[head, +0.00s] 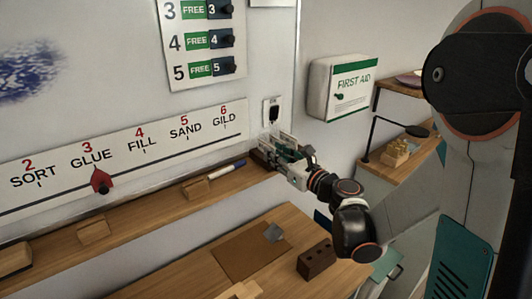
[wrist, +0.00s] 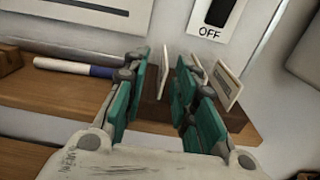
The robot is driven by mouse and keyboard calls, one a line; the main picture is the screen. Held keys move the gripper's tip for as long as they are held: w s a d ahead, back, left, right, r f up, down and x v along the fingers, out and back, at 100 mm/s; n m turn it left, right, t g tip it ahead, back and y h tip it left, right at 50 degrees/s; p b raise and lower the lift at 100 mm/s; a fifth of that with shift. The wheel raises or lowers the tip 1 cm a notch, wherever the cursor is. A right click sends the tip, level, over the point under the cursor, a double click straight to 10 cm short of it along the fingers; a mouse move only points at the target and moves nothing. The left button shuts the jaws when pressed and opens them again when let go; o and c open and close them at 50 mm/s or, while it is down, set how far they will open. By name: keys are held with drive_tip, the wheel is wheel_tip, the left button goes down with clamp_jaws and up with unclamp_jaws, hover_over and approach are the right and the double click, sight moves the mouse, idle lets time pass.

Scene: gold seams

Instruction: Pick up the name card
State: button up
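My gripper (wrist: 160,88) is open, with its teal finger pads apart at the right end of the wooden ledge (wrist: 60,98). A thin cream card (wrist: 163,73) stands almost edge-on between the fingers, with a gap visible on each side. Another pale card edge (wrist: 198,67) shows behind the right finger. A cream card with faint grey print (wrist: 229,86) stands to the right, outside the fingers. I cannot read which is the name card. In the head view, my gripper (head: 283,152) hides most of this spot.
A switch marked OFF (wrist: 216,15) is on the wall just above. A white and blue marker (head: 226,168) lies on the ledge to the left. A first aid box (head: 340,87) hangs to the right. Below is a workbench (head: 190,275) with a dark brown block (head: 316,260).

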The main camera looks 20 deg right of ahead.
sight(258, 139)
drive_tip(key=shift+d+b+x, duration=0.1)
drive_tip(key=shift+b+x, duration=0.2)
drive_tip(key=shift+x, duration=1.2)
drive_tip(key=shift+d+b+x, duration=0.15)
drive_tip(key=shift+b+x, duration=0.1)
drive_tip(key=shift+x, duration=1.25)
drive_tip(key=shift+r, duration=0.15)
clamp_jaws()
